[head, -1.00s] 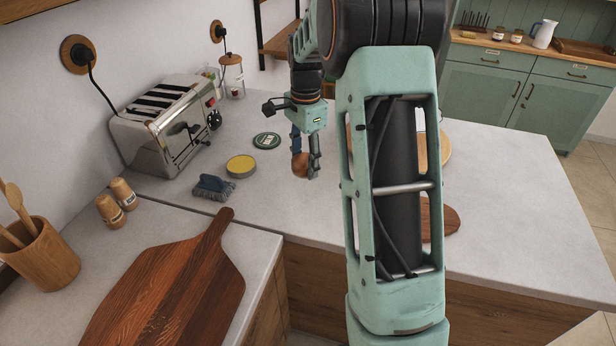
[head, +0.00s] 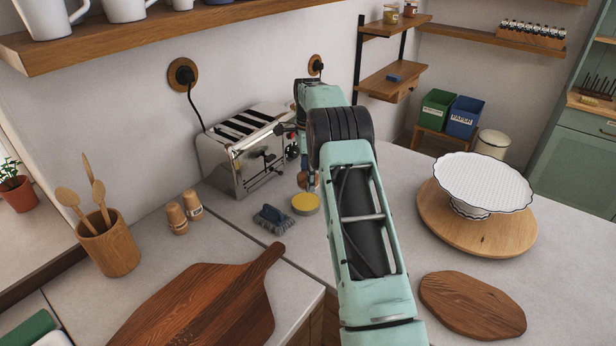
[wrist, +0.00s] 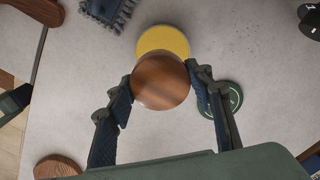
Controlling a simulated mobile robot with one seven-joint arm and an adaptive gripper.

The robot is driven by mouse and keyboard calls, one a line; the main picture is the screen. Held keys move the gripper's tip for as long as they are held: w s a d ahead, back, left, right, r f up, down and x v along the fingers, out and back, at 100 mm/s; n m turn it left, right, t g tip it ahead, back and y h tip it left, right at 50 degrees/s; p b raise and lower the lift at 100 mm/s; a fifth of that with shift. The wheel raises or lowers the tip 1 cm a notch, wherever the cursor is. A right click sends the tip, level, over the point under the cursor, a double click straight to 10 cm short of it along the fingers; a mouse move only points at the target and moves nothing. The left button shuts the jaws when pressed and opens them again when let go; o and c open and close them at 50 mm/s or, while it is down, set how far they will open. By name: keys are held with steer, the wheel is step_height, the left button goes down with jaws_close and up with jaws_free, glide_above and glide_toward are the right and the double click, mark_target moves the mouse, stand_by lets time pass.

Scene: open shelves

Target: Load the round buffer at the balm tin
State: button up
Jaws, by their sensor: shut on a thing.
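The balm tin (head: 306,203) is open, with a flat yellow filling, and stands on the worktop in front of the toaster. It also shows in the wrist view (wrist: 163,40). My gripper (head: 309,184) is shut on the round buffer (wrist: 160,82), a brown wooden disc between both fingers. In the head view the buffer (head: 302,180) shows only in part, just behind the tin. In the wrist view it covers the tin's lower edge. I cannot tell the height between them. The buffer's underside is hidden.
A blue brush (head: 272,219) lies left of the tin. A dark green lid (wrist: 233,97) lies beside the right finger in the wrist view. The toaster (head: 245,150) stands close behind. A cutting board (head: 200,308) lies at front left; a cake stand (head: 484,183) is at right.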

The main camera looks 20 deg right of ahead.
mark_target(306, 202)
steer(key=shift+w+a+f, duration=0.2)
steer(key=shift+w, duration=0.15)
steer(key=shift+f, duration=0.15)
steer(key=shift+f+b, duration=2.1)
steer(key=shift+f, duration=0.7)
steer(key=shift+s+f, duration=0.1)
steer(key=shift+f, duration=0.5)
steer(key=shift+r, duration=0.1)
steer(key=shift+r+p, duration=2.25)
steer(key=shift+r, duration=1.25)
steer(key=shift+a, duration=0.1)
